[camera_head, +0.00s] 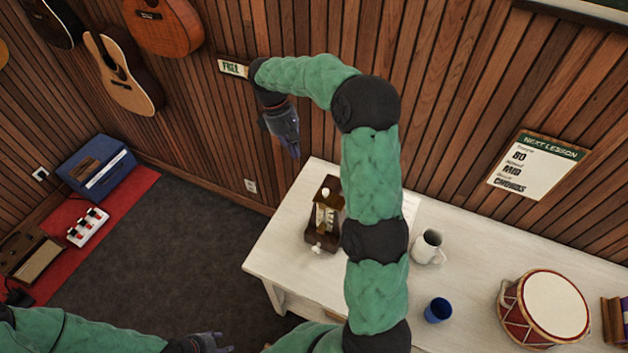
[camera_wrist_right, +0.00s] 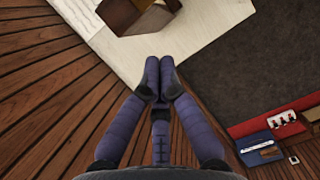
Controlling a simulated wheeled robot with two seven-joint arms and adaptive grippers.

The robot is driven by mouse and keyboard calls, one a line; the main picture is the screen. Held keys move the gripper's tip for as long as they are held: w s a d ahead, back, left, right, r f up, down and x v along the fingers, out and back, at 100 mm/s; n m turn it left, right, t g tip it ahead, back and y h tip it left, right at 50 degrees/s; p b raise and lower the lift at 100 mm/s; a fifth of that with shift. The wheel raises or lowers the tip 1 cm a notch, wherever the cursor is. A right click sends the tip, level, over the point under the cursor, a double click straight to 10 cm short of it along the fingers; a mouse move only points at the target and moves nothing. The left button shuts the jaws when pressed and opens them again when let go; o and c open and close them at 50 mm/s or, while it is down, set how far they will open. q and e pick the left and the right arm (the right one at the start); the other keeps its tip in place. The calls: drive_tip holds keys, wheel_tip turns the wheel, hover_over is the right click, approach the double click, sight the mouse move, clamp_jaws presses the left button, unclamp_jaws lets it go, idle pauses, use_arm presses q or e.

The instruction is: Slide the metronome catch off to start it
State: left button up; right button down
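The metronome (camera_head: 322,238), a dark brown wooden case with a pale front, stands upright near the left end of the white table (camera_head: 292,232). Small pale parts show at its top and low front; I cannot tell which is the catch. My right gripper (camera_head: 292,150) hangs in the air beyond and left of the metronome, apart from it. In the wrist view the right gripper (camera_wrist_right: 160,75) has its fingertips together with nothing between them, and the metronome (camera_wrist_right: 125,14) is cut off by the top edge. My left gripper (camera_head: 210,342) is low at the bottom edge, its opening unclear.
A white mug (camera_head: 429,248), a blue cup (camera_head: 438,310) and a drum (camera_head: 545,309) stand right of the metronome. My right arm crosses in front of the table and hides part of it. The slatted wall (camera_head: 300,60) is close behind my right gripper.

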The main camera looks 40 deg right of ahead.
approach(319, 196)
wheel_tip(319, 196, down, 3)
drive_tip(key=w, duration=0.3)
drive_tip(key=s, duration=0.2)
drive_tip(key=s+p, duration=0.1)
drive_tip(key=shift+s+d+f+p, duration=0.15)
drive_tip(key=shift+s+f+p, duration=0.15)
drive_tip(key=shift+s+f, duration=0.1)
drive_tip(key=shift+s+d+f, duration=0.1)
drive_tip(key=shift+s, duration=0.1)
